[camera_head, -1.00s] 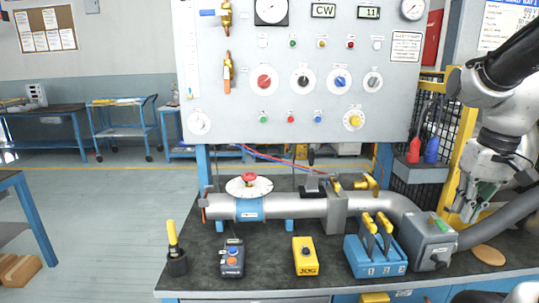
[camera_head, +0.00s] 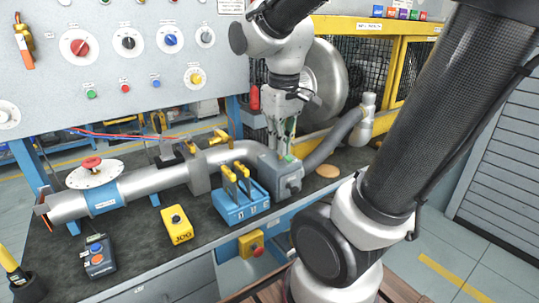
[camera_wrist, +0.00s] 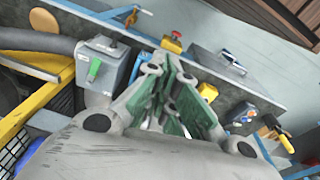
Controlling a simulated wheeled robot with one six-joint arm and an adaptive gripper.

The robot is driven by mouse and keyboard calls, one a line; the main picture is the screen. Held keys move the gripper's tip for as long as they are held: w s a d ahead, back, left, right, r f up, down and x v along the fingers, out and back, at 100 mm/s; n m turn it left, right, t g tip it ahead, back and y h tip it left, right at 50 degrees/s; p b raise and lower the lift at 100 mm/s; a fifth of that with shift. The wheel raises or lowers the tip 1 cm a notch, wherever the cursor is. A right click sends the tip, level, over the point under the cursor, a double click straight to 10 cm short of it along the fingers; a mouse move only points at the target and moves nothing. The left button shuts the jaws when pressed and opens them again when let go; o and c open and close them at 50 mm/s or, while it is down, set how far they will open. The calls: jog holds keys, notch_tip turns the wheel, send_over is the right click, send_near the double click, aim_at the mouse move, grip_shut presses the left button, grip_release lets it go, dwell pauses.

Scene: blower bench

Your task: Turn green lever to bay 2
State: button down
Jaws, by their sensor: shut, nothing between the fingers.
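The green lever (camera_wrist: 94,69) sits on top of a grey box (camera_wrist: 98,48) in the wrist view, left of my gripper (camera_wrist: 172,62). In the head view only a small bit of the green lever (camera_head: 289,158) shows on the grey box (camera_head: 291,184), close to my gripper (camera_head: 284,148). My gripper points down at the back of the box, its green-padded fingers shut and empty. I cannot tell from the head view whether it touches the lever. Bay markings are not readable.
A silver pipe (camera_head: 150,181) enters the box from the left and a grey hose (camera_head: 331,139) leaves it on the right. A blue block with yellow levers (camera_head: 240,204) stands just left of the box. A yellow jog box (camera_head: 177,227) and round wooden disc (camera_head: 327,171) lie on the bench.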

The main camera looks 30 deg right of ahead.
aim_at(287, 158)
jog(key=w+d+f+n+g+h, duration=0.1)
jog(key=w+f+n+g+h, duration=0.1)
jog(key=w+n, duration=1.2)
jog(key=d+f, duration=0.1)
jog(key=f, duration=0.2)
jog(key=s+d+f, duration=0.1)
jog(key=d+f, duration=0.1)
jog(key=f, duration=0.1)
jog(key=d+f, duration=0.2)
jog(key=f, duration=0.1)
jog(key=shift+s+d+f, duration=0.15)
jog(key=shift+d+f, duration=0.1)
jog(key=shift+f, duration=0.15)
jog(key=shift+s+d, duration=0.1)
jog(key=shift+d, duration=0.35)
